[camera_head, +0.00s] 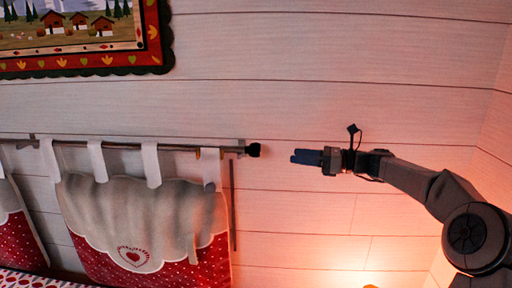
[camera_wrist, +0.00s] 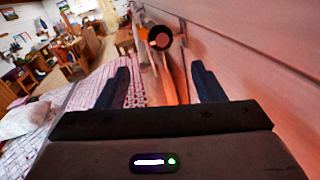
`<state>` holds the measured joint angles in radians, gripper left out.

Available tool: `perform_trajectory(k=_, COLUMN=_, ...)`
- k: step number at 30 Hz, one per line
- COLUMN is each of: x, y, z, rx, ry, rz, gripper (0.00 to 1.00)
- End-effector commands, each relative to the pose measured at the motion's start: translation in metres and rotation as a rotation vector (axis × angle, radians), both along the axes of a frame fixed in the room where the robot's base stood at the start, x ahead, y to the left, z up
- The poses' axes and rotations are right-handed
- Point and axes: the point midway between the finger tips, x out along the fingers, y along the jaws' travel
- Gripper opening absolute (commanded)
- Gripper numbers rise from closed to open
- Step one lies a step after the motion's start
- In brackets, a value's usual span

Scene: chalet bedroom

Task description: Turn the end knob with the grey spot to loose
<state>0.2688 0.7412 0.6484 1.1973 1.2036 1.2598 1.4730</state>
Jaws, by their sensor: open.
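The end knob (camera_head: 253,150) is dark and sits at the right end of a thin rod (camera_head: 190,147) on the plank wall. In the wrist view the knob (camera_wrist: 160,38) shows end-on as a dark ring with a greyish-pink round spot in its middle. My gripper (camera_head: 297,157) is to the right of the knob, apart from it, and points left toward it. In the wrist view the two dark fingers of my gripper (camera_wrist: 160,82) are spread wide with nothing between them. The knob appears beyond the fingertips, between them and a little high.
White tabs hang a red and white heart cushion (camera_head: 135,240) from the rod. A framed picture (camera_head: 80,35) hangs at upper left. A bed (camera_wrist: 70,135) lies to the left in the wrist view. The wall (camera_head: 330,80) runs close along my arm.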

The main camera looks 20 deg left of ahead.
Motion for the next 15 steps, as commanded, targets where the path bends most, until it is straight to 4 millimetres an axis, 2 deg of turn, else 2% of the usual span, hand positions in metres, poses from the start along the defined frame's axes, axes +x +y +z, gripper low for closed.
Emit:
perform_trajectory(k=5, x=0.001, y=0.015, z=0.004, rx=0.015, ry=0.013, rz=0.003, gripper=0.62)
perform_trajectory(k=15, x=-0.002, y=0.086, z=0.005, rx=0.011, ry=0.011, rz=0.002, gripper=0.62)
